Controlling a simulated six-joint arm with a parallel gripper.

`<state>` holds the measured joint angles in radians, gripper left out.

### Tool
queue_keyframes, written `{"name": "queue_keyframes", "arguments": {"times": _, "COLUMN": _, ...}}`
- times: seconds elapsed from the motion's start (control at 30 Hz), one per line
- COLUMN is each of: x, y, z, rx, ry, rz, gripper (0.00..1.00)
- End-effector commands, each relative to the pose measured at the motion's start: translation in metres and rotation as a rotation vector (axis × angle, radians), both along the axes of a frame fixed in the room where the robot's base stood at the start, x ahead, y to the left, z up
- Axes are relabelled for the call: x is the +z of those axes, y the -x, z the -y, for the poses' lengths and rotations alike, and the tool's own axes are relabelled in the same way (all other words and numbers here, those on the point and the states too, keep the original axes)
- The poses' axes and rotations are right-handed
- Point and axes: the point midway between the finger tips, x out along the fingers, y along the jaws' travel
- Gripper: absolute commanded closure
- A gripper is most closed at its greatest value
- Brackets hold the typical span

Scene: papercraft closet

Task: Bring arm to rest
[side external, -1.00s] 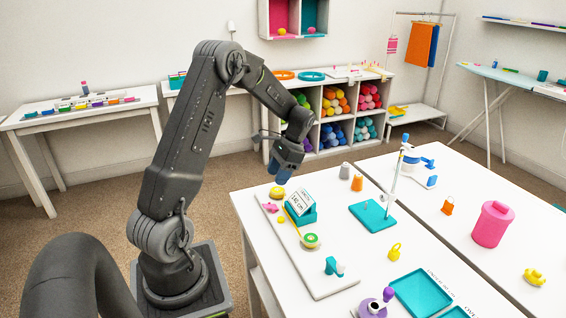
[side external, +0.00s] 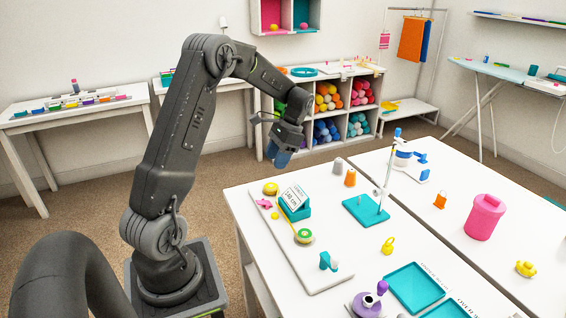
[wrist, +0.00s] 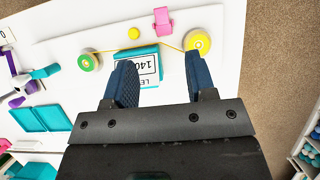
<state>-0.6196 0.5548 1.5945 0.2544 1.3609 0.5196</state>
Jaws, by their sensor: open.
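My gripper (side external: 282,157) hangs in the air at the far left corner of the white worktable (side external: 300,275), above and apart from it. In the wrist view its two blue fingers (wrist: 160,85) are spread apart with nothing held between them. Below them in that view lies a teal block with a white label card (wrist: 143,66), which also stands on the white board in the side view (side external: 294,205). A yellow tape runs past it between a green-centred roll (wrist: 89,61) and a yellow roll (wrist: 198,42).
The table also bears a pink canister (side external: 485,217), a teal stand with a post (side external: 366,210), an orange spool (side external: 350,178) and teal trays (side external: 414,287). Cubby shelves with coloured rolls (side external: 328,97) stand behind. Open floor lies left of the table.

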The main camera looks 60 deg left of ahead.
Motion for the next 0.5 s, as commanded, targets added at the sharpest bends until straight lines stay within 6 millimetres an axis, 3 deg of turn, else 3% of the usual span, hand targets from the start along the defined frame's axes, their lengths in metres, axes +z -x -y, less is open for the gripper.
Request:
{"name": "queue_keyframes", "arguments": {"times": 0.17, "x": 0.026, "y": -0.004, "z": 0.028, "rx": -0.013, "ry": -0.038, "rz": 0.071, "gripper": 0.49}}
{"name": "queue_keyframes", "arguments": {"times": 0.33, "x": 0.072, "y": 0.001, "z": 0.089, "rx": -0.03, "ry": -0.097, "rz": 0.235, "gripper": 0.49}}
{"name": "queue_keyframes", "arguments": {"times": 0.5, "x": 0.108, "y": 0.023, "z": 0.152, "rx": -0.037, "ry": -0.125, "rz": 0.416, "gripper": 0.49}}
